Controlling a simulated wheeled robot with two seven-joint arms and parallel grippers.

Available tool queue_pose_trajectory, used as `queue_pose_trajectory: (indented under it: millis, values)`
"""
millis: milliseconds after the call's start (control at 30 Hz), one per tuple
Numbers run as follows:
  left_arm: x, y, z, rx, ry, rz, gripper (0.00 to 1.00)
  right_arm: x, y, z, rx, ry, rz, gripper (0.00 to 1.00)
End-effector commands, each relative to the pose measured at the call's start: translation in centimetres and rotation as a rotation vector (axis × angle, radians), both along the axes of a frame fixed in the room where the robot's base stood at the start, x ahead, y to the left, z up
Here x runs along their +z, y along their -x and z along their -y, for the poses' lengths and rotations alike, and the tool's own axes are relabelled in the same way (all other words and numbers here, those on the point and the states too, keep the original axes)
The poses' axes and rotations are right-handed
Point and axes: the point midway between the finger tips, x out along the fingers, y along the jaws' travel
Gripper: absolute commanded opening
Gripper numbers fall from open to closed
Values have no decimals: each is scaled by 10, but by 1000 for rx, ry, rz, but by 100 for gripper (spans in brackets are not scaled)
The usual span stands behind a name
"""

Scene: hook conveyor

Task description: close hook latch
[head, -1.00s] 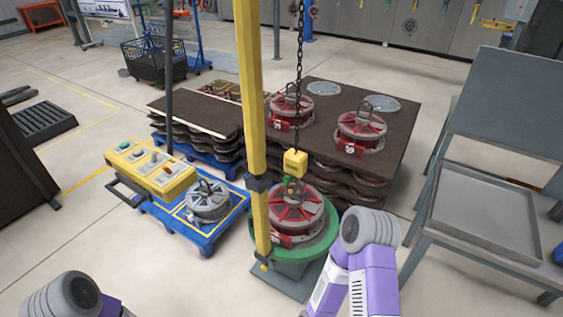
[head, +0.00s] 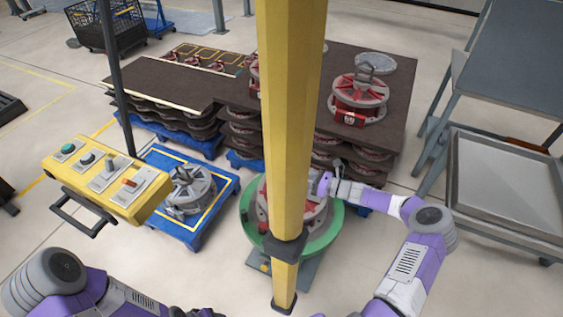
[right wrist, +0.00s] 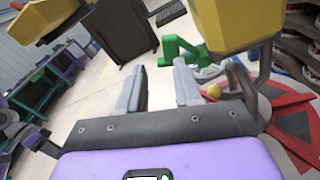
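In the right wrist view, the yellow hook block (right wrist: 240,22) is at the top right with a grey hook (right wrist: 240,82) below it. In the head view, my right gripper (head: 322,185) reaches in from the right, partly hidden by the yellow post. The post hides the hook there. My left arm is at the bottom left; its gripper is out of view.
The yellow post (head: 288,110) stands in front of the red round part (head: 315,215) on a green stand (head: 330,235). A yellow control box (head: 105,185) is at left. Dark stacked boards (head: 395,120) carry red parts behind. A grey tray table (head: 500,185) is at right.

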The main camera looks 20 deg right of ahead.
Motion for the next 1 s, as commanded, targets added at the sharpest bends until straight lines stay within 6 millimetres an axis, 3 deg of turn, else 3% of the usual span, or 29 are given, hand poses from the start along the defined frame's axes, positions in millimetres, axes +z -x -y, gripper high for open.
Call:
queue_pose_trajectory:
  millis: [33,167,600,1000]
  values:
    - [-2,0,0,0,0,0,55,5,-1,13,-24,-30,8,34]
    - [-3,0,0,0,0,0,55,11,-6,21,-46,-65,17,34]
    - [-14,0,0,0,0,0,55,11,-52,-22,-43,-62,17,34]
    - [-15,0,0,0,0,0,55,11,-58,-27,-43,-61,15,32]
